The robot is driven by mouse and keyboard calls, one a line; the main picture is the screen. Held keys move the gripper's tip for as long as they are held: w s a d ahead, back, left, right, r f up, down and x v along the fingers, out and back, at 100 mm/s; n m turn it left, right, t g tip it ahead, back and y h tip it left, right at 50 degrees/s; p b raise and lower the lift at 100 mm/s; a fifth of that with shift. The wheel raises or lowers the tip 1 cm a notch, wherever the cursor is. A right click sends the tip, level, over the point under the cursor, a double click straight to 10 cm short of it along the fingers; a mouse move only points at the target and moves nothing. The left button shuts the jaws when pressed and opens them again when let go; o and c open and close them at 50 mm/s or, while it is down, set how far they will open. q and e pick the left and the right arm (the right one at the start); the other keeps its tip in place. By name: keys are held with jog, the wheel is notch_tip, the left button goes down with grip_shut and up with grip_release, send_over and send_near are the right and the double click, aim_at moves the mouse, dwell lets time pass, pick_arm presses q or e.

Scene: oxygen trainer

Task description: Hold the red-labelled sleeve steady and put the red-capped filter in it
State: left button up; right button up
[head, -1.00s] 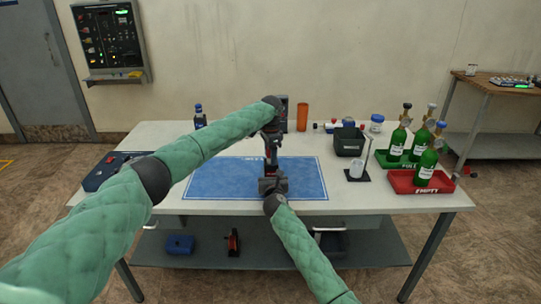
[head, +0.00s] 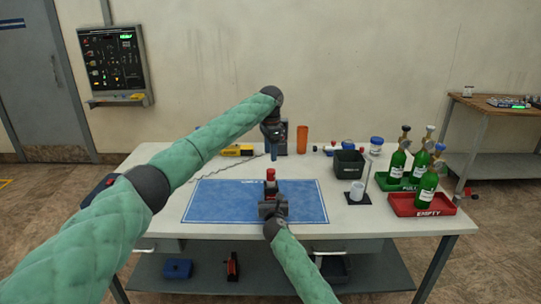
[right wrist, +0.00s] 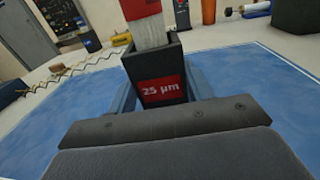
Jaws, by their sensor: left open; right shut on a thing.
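The red-labelled sleeve is a dark upright box marked 25 µm, seen in the right wrist view (right wrist: 162,88). My right gripper (head: 271,207) is shut on it above the blue mat (head: 215,205). The red-capped filter (head: 270,174) stands upright in the sleeve. In the right wrist view its white body (right wrist: 149,32) sticks out of the sleeve's top, with its lower part hidden inside. My left gripper (head: 273,148) is open and empty, behind and above the filter, apart from it. Its fingertips are small and hard to make out.
A black bin (head: 348,163) and a beaker on a stand (head: 356,190) are right of the mat. Green cylinders stand in a green tray (head: 394,184) and a red tray (head: 404,209). An orange cup (head: 302,138) and a yellow device (head: 236,150) are behind. The mat is otherwise clear.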

jog(key=o, duration=1.1)
jog(key=shift+s, duration=0.1)
